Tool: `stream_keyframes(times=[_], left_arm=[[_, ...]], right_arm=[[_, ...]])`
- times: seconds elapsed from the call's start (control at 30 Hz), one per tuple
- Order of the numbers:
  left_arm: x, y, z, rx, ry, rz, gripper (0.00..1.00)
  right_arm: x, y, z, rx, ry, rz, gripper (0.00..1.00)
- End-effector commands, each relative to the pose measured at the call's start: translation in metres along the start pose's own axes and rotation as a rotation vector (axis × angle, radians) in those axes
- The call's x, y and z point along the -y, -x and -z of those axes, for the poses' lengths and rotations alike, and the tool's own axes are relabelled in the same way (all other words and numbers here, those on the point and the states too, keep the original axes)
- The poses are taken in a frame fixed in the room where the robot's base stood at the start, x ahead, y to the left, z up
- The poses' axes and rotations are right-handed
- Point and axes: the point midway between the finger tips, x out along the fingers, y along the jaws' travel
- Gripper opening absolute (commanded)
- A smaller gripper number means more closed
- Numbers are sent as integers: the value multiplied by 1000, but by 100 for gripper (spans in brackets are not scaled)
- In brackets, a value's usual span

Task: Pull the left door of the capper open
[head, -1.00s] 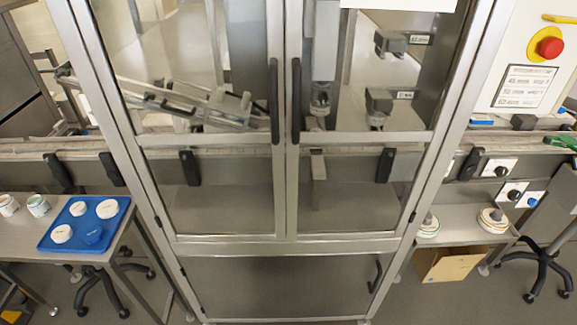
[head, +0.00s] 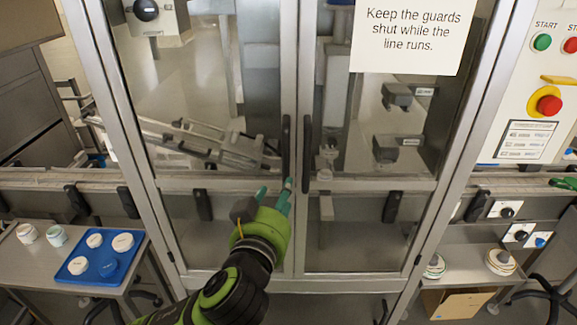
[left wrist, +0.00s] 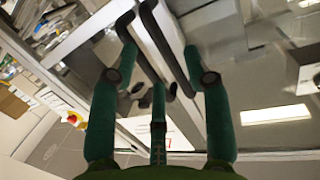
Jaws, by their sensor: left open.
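The capper has two glazed, metal-framed doors, both shut. The left door (head: 215,277) bears a black vertical handle (head: 285,150) along its inner edge. The right door (head: 350,278) has a matching handle (head: 307,145) close beside it. My left gripper (head: 276,187) is open and empty in front of the left door, with its green fingertips around the handle's lower end in the head view. In the left wrist view, the left door's handle (left wrist: 169,52) appears between the spread fingers of the gripper (left wrist: 162,50). I cannot tell whether they touch it. My right gripper is out of view.
A paper sign (head: 412,35) hangs on the right door. A conveyor (head: 40,180) runs out on both sides. A table with a blue tray (head: 75,273) of jars stands at left. A control panel with a red stop button (head: 549,104) is at right. A cardboard box (head: 460,302) lies at lower right.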

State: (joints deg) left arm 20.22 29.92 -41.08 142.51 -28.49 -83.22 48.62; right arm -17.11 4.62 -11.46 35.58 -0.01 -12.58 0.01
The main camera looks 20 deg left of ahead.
Motion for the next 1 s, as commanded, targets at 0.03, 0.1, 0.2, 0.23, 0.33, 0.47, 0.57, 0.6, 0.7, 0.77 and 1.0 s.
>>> stream_keyframes(times=[0.03,0.1,0.2,0.23,0.33,0.47,0.57,0.6,0.7,0.77,1.0], left_arm=[[-1,-1,15,-49,6,-2,49],[-2,-1,28,-93,19,-5,49],[-3,-3,36,-119,27,-7,49],[-3,-5,38,-122,28,-7,49],[-3,-17,40,-121,27,-5,49],[-3,-38,44,-120,25,-4,49],[-2,-52,44,-118,27,-4,49],[-3,-56,45,-119,27,-6,49],[-3,-65,44,-118,28,-6,49],[-3,-68,44,-118,29,-7,49],[-3,-71,43,-117,30,-7,49]], right_arm=[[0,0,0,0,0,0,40],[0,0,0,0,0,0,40],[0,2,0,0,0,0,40],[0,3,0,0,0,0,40],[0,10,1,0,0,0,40],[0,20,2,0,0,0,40],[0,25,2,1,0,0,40],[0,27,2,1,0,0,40],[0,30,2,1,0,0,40],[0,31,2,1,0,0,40],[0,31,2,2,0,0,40]])
